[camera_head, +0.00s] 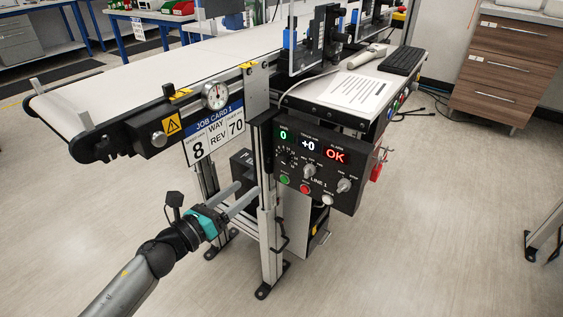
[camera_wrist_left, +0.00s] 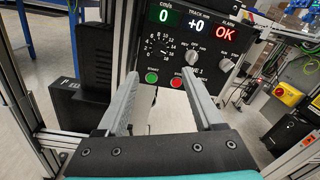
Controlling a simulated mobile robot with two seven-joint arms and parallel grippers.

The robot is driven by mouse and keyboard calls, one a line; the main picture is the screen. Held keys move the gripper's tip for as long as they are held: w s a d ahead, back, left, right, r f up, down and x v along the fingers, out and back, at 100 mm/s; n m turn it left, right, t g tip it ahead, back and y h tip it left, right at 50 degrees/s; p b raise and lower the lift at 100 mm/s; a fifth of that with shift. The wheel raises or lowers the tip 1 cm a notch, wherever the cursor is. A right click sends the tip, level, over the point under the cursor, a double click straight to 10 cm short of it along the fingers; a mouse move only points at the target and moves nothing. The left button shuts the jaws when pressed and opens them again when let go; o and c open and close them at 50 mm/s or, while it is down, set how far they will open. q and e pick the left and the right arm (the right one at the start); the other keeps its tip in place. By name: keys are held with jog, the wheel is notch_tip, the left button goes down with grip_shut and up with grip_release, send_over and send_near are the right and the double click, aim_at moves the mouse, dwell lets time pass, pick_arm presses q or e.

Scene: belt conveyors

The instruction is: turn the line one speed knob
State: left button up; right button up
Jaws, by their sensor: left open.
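The line 1 control panel (camera_head: 322,172) is a black box on the conveyor's near side. Its speed knob (camera_head: 290,157) is small and dark, inside a numbered dial under the green 0 display. In the left wrist view the speed knob (camera_wrist_left: 162,46) shows ahead, above the space between my fingertips. My left gripper (camera_head: 247,190) is open and empty, left of and below the panel, apart from it. Its two grey fingers also show spread in the left wrist view (camera_wrist_left: 160,73). My right gripper is not in view.
Grey knobs (camera_wrist_left: 192,57), a green button (camera_wrist_left: 151,77) and a red button (camera_wrist_left: 178,81) sit near the dial. A conveyor post (camera_head: 266,200) stands between my gripper and the panel. A job card (camera_head: 214,135) shows 8 and 70.

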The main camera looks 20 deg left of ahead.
aim_at(281, 161)
pick_arm(q)
jog(key=b+x, duration=0.1)
jog(key=x, duration=1)
jog(key=shift+w+b, duration=0.1)
jog(key=shift+b, duration=0.2)
jog(key=shift+x, duration=0.9)
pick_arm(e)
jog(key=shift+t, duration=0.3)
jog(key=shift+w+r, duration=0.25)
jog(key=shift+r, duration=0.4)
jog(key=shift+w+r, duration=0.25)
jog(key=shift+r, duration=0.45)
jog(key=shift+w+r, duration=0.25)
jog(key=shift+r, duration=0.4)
pick_arm(q)
grip_shut()
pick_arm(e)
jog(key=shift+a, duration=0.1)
